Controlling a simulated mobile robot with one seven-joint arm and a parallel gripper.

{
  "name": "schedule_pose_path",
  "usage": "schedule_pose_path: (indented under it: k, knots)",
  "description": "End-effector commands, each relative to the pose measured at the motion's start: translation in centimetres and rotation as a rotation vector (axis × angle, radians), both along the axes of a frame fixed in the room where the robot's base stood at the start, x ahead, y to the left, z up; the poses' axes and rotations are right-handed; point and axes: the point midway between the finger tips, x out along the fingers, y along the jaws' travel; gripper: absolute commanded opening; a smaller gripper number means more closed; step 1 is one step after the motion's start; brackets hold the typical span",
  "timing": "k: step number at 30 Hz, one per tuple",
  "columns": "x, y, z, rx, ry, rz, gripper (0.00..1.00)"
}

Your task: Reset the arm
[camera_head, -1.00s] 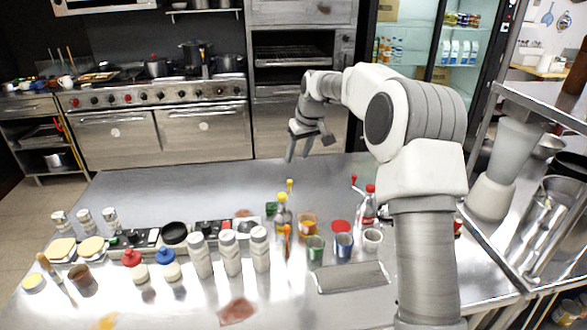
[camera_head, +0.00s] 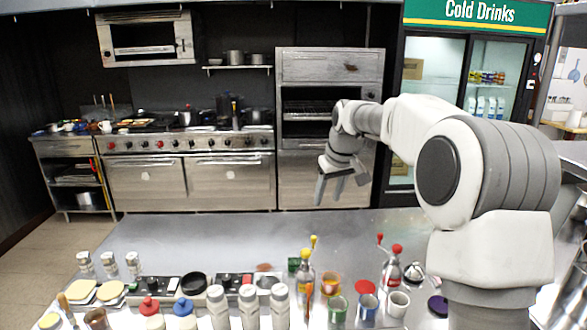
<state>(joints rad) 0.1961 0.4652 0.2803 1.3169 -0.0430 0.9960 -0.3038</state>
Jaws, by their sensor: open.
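My gripper (camera_head: 334,188) hangs at the end of my arm, right of the picture's centre. It points down with its fingers apart and nothing between them. It is in the air above the far part of the steel table (camera_head: 200,240), in front of the tall oven (camera_head: 308,160). It is well clear of the items on the table.
White bottles (camera_head: 248,308), a red-capped bottle (camera_head: 149,306), a blue-capped bottle (camera_head: 184,308), shakers (camera_head: 108,263), cups (camera_head: 367,307) and a red-topped dispenser (camera_head: 392,270) crowd the table's near side. Its far half is bare. A stove (camera_head: 190,165) and drinks fridge (camera_head: 475,25) stand behind.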

Motion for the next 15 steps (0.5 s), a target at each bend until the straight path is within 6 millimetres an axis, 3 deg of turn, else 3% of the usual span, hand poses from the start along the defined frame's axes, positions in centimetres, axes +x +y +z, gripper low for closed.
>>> schedule_pose_path:
  k: [1,6,15]
  knots:
    - [-1.7,0.3,1.3,-0.014,-0.007,-0.006,0.52]
    - [-7.4,0.5,3.8,-0.045,-0.018,-0.049,0.52]
    - [-18.0,0.0,5.8,-0.063,-0.045,-0.142,0.52]
